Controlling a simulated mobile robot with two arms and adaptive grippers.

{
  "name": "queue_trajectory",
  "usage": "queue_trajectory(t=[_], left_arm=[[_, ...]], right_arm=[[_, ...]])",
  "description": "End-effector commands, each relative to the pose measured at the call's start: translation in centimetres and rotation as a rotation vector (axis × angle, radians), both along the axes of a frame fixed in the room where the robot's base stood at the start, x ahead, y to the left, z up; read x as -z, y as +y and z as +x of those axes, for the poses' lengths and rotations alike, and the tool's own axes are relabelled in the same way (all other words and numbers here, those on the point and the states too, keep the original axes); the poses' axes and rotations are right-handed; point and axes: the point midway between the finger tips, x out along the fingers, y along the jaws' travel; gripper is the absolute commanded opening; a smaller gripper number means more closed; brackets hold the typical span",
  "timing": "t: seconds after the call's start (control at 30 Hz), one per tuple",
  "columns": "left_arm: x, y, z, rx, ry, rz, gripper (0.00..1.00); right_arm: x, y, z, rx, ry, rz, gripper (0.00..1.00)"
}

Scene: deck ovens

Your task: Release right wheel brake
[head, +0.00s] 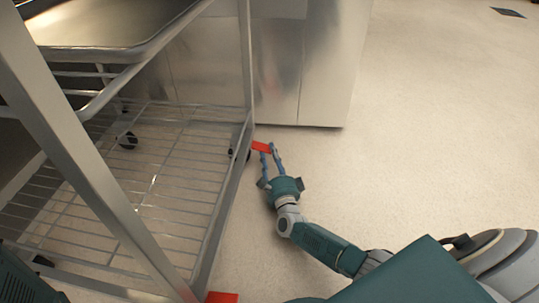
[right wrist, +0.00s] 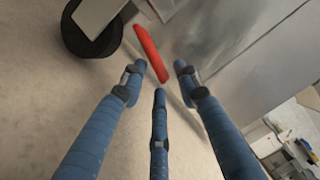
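A red brake pedal (head: 261,146) sticks out at floor level from the far right wheel (head: 238,154) of the metal rack cart (head: 229,200). My right gripper (head: 270,152) is at this pedal, its blue fingers apart. In the right wrist view the red pedal (right wrist: 151,53) lies just ahead of the open fingers (right wrist: 160,74), beside the black wheel (right wrist: 88,36). Whether a fingertip touches it, I cannot tell. A second red pedal (head: 222,297) shows at the cart's near right corner, cut by the frame edge. My left gripper is out of view.
The cart has a wire bottom shelf (head: 150,190) and a tray (head: 100,25) higher up. A steel cabinet (head: 300,65) stands behind the cart, close to the far pedal. The pale floor (head: 430,130) to the right is clear.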

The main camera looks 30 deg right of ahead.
Motion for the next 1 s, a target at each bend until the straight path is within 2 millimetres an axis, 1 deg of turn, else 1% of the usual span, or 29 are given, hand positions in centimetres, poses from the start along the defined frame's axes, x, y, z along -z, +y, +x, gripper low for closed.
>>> queue_trajectory(t=[0.03, 0.2, 0.47, 0.5, 0.57, 0.63, 0.67, 0.87, 1.0], left_arm=[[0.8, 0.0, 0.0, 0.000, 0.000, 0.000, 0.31], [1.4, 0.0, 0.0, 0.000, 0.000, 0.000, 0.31], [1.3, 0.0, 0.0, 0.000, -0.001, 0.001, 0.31], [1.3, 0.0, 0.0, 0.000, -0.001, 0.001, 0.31], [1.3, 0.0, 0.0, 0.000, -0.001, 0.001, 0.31], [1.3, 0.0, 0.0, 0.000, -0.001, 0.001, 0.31], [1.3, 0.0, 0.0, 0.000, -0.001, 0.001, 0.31], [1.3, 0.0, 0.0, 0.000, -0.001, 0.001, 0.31], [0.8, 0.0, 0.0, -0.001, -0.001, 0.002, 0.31]], right_arm=[[0.3, -0.2, 0.7, 0.001, -0.003, -0.001, 0.31], [0.0, -0.6, 1.9, 0.000, 0.001, -0.002, 0.31], [-0.2, -0.6, 2.1, 0.001, 0.001, -0.001, 0.31], [-0.2, -0.6, 2.1, 0.001, 0.001, -0.001, 0.29], [-0.2, -0.6, 2.1, 0.001, 0.001, -0.001, 0.17], [-0.2, -0.6, 2.1, 0.001, 0.000, -0.001, 0.03], [-0.2, -0.6, 2.1, 0.001, 0.000, -0.001, 0.00], [-0.2, -0.6, 2.1, 0.001, 0.000, -0.001, 0.00], [-0.4, -0.2, 2.1, 0.001, 0.007, -0.007, 0.00]])
